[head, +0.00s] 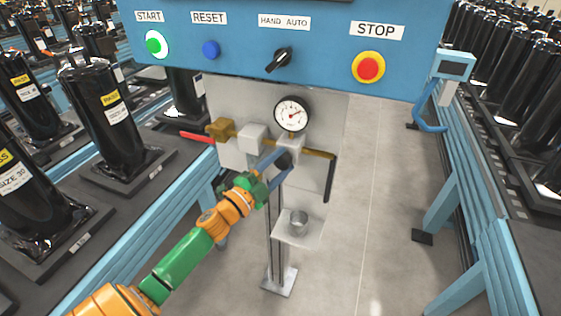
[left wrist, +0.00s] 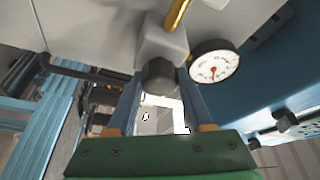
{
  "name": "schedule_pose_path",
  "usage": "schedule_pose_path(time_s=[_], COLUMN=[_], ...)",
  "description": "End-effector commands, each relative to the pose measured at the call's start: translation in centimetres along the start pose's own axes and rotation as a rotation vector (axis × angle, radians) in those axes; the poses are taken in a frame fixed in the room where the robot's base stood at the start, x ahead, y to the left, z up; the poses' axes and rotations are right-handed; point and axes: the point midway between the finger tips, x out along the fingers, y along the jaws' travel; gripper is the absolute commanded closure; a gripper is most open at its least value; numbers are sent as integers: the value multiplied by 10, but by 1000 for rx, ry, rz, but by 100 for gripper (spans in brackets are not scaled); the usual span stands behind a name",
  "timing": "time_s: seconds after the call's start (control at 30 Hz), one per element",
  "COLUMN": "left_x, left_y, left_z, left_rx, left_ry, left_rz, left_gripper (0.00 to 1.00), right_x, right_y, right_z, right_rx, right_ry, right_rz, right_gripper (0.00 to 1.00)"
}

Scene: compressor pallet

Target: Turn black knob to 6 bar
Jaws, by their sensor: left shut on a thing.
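The black knob (left wrist: 159,76) sits under the grey regulator block, below the round white pressure gauge (head: 292,114). My left gripper (head: 279,161) is shut on the black knob, with one blue finger on each side of it. In the head view the knob (head: 284,160) is partly hidden by the fingers. The gauge also shows in the left wrist view (left wrist: 214,66); it has a red needle, but its numbers are too small to read. My right gripper is not in view.
A blue control panel (head: 330,40) with buttons and a switch overhangs the top. A red handle (head: 197,137) is at the left of the brass pipe and a black hose (head: 329,180) at the right.

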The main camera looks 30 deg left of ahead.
Motion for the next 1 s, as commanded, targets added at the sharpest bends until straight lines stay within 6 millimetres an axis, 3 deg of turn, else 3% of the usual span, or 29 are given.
schedule_pose_path(time_s=[0.43, 0.47, 0.53, 0.87, 1.0], left_x=[0, 0, 0, -2, -19], left_y=[-1, -1, -1, 0, 3], left_z=[0, 0, 0, 0, 2], left_rx=[8, 8, 7, 7, 7], left_ry=[-1, -1, -1, -1, -2], left_rz=[0, 0, 0, 2, 4], left_gripper=[100, 40, 21, 18, 18], right_x=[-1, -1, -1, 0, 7], right_y=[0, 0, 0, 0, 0], right_z=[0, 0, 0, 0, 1], right_rx=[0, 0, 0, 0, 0], right_ry=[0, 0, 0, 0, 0], right_rz=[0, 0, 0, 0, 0], right_gripper=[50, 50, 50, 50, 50])
